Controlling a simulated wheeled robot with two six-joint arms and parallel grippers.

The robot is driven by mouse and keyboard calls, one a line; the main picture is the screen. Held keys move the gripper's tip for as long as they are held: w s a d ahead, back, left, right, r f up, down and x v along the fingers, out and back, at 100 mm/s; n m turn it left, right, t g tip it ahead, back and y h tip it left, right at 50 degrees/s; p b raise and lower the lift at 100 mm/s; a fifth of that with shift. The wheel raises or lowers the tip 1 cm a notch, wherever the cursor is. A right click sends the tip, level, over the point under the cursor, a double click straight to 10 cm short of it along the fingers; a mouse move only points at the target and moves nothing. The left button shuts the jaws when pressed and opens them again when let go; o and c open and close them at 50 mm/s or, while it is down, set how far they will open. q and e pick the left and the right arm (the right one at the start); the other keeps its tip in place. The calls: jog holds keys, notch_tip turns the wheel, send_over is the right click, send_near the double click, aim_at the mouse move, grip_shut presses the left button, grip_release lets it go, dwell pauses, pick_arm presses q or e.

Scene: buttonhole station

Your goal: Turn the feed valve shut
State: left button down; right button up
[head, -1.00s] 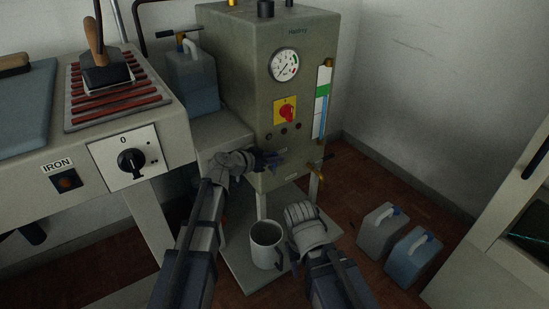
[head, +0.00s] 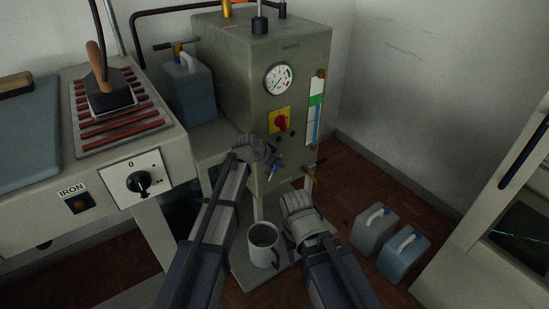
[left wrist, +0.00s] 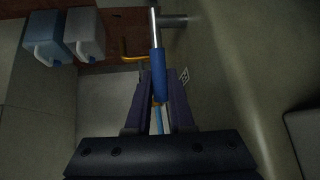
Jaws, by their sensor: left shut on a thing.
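The feed valve's blue lever handle (left wrist: 158,75) sits between the two fingers of my left gripper (left wrist: 160,92) in the left wrist view. A bright metal stem runs from the handle's far end towards a grey pipe stub. In the head view my left gripper (head: 273,166) is shut on the blue handle at the lower front of the grey-green boiler (head: 238,75). The handle slants downward there, and my gripper hides part of the valve. My right gripper (head: 298,203) hangs empty-looking in front of the boiler's lower right; its fingers are not clear.
A black-handled brass valve (head: 309,180) sticks out low on the boiler's right. A grey mug (head: 262,250) stands on the base plate below. Grey (head: 372,235) and blue (head: 402,258) jugs stand on the floor at right. The ironing table (head: 100,165) is at left.

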pick_arm(q)
jog(key=shift+w+d+f+g+y+p, duration=0.2)
jog(key=shift+d+f+g+y+p, duration=0.1)
jog(key=shift+g+y+p, duration=0.25)
jog(key=c, duration=1.1)
grip_release()
jog(key=shift+r, duration=0.1)
jog(key=p+v, duration=0.6)
jog(key=v, duration=0.1)
jog(key=shift+s+r, duration=0.2)
jog(key=shift+r, duration=0.05)
jog(key=shift+f, duration=0.1)
